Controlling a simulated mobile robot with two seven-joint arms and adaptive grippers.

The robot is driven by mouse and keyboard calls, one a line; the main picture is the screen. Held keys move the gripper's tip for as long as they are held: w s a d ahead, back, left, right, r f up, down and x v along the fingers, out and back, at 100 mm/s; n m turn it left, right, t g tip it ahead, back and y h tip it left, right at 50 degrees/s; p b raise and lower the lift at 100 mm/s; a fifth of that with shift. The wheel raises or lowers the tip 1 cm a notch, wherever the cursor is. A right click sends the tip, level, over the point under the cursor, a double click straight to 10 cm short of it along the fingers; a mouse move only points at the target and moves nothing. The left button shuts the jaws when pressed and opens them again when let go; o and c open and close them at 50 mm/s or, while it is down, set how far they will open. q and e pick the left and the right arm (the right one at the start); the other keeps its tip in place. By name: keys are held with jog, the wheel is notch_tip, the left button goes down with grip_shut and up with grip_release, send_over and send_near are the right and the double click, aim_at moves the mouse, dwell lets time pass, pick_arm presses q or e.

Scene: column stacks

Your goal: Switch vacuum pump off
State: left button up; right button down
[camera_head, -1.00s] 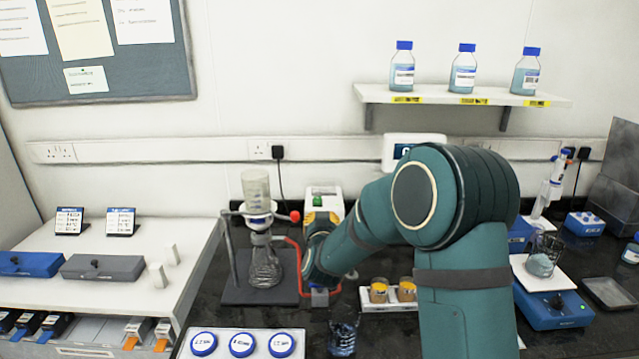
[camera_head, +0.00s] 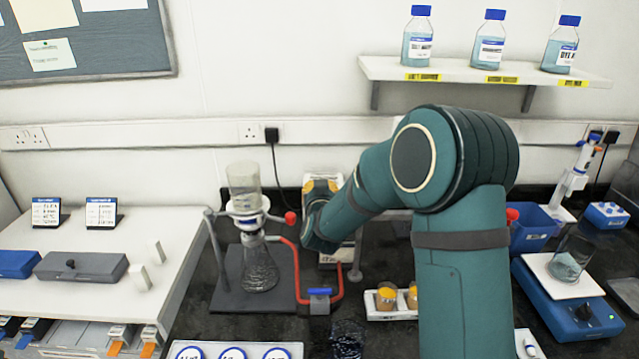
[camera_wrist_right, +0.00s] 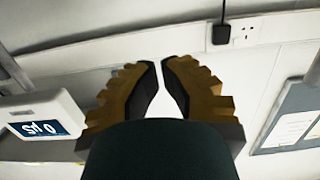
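The vacuum pump appears to be the pale box (camera_head: 327,256) behind the filter flask, largely hidden by my right arm. Its switch cannot be made out. My right gripper (camera_head: 321,186) is in front of the upper part of this box; contact cannot be told. In the right wrist view my right gripper (camera_wrist_right: 160,62) has its fingertips almost together with nothing visible between them, and the pump cannot be made out. The flask (camera_head: 261,268) with a funnel stands on a dark base, and a red hose (camera_head: 300,280) with a blue-topped clamp (camera_head: 320,296) runs from it. My left gripper is out of view.
Orange-filled vials (camera_head: 386,297) stand in a white rack beside my right arm. A blue balance (camera_head: 570,310) with a beaker is at right. Bottles stand on a wall shelf (camera_head: 480,72).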

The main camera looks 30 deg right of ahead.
jog(key=x, duration=1)
jog(key=f, duration=0.2)
jog(key=shift+w+d+f, duration=0.1)
jog(key=shift+w+f, duration=0.15)
jog(key=shift+f, duration=0.05)
jog(key=shift+w+f, duration=0.1)
jog(key=shift+f, duration=0.6)
jog(key=shift+w+d+f+g+y+p, duration=0.1)
jog(key=shift+w+g+y+p, duration=0.15)
jog(key=shift+g+p, duration=0.6)
jog(key=shift+f, duration=0.2)
jog(key=shift+s+f, duration=0.1)
